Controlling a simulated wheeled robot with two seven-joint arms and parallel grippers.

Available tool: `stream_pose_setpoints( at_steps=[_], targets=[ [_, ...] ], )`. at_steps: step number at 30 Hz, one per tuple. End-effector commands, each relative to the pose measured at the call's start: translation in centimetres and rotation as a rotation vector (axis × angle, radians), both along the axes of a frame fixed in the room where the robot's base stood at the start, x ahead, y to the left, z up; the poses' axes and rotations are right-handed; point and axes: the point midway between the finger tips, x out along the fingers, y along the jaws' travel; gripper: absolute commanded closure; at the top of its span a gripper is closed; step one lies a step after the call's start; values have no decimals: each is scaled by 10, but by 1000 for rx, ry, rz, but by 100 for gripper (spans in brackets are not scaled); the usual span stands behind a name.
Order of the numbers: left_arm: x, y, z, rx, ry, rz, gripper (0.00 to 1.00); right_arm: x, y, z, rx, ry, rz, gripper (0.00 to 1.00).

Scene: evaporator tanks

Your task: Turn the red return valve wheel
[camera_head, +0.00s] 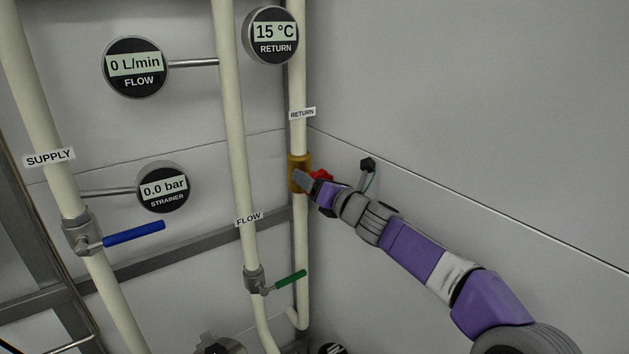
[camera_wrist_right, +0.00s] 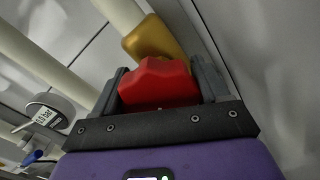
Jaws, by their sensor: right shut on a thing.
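The red return valve wheel (camera_head: 321,175) sits on the brass valve body (camera_head: 296,172) of the return pipe (camera_head: 301,232), near the corner of the walls. My right gripper (camera_head: 318,182) is at the wheel and partly hides it in the head view. In the right wrist view the red wheel (camera_wrist_right: 160,84) fills the space between the two fingers of my right gripper (camera_wrist_right: 160,88), with the brass body (camera_wrist_right: 155,38) behind it. The gripper is shut on the wheel. My left gripper is not in view.
The flow pipe (camera_head: 236,150) with a green lever (camera_head: 291,280) and the supply pipe (camera_head: 50,130) with a blue lever (camera_head: 134,234) stand to the left. Gauges read 0 L/min (camera_head: 135,67), 15 °C (camera_head: 271,36) and 0.0 bar (camera_head: 163,187).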

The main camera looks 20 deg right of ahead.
Motion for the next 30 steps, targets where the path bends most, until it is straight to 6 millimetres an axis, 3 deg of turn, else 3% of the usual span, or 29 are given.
stream_pose_setpoints(
  at_steps=[13, 14, 18, 30],
  targets=[
    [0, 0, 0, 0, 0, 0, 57, 0, -1, 4, 9, -3, -2, 56],
    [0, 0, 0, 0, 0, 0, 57, 0, -1, 4, 9, -4, -2, 23],
    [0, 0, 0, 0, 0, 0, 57, 0, -1, 3, 8, -2, -1, 5],
    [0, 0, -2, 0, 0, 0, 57, -9, -5, 1, 6, 0, -2, 5]
  ],
)
